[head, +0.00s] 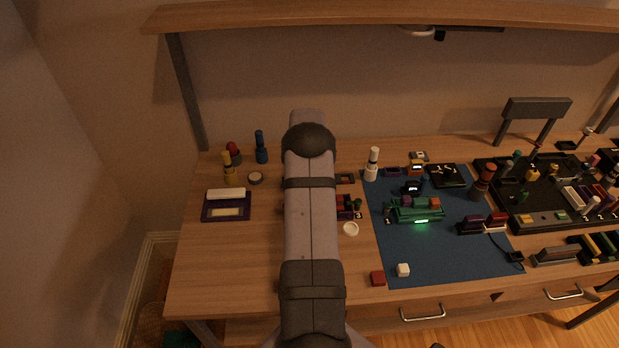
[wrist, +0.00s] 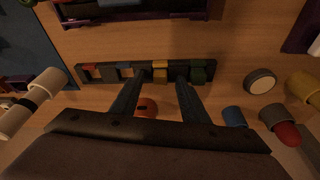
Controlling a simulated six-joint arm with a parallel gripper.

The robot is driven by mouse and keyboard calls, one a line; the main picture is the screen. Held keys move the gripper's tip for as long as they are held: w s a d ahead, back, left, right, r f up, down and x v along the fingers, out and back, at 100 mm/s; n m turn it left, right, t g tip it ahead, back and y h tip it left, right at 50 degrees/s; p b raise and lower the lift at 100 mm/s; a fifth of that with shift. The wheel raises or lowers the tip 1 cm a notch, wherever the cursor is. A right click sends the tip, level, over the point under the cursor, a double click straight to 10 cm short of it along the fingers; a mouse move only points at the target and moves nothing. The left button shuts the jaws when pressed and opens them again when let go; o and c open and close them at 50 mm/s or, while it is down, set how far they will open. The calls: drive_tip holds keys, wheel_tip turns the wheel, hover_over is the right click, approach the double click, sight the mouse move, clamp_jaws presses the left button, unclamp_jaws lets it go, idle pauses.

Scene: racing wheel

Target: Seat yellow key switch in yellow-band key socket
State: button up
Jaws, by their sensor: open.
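A small yellow piece, apparently the yellow key switch (wrist: 160,66), sits in a long dark rack (wrist: 222,66) in the wrist view. My gripper (wrist: 160,78) is open, its fingertips to the left and right of the yellow piece. I cannot tell how high the fingertips are or whether they touch it. Nothing is visibly held. In the head view my arm hides the gripper and most of the rack. The yellow-band key socket cannot be told for certain; a dark panel (head: 510,214) with yellow and orange parts lies at the right.
The rack also holds a red piece (wrist: 90,70) and a green piece (wrist: 198,73). An orange-red round thing (wrist: 147,107) lies behind the rack. A white cylinder (head: 372,164) stands by the blue mat (head: 430,264). The table's front left is clear.

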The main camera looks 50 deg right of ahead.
clamp_jaws()
drive_tip(key=shift+r, duration=0.1)
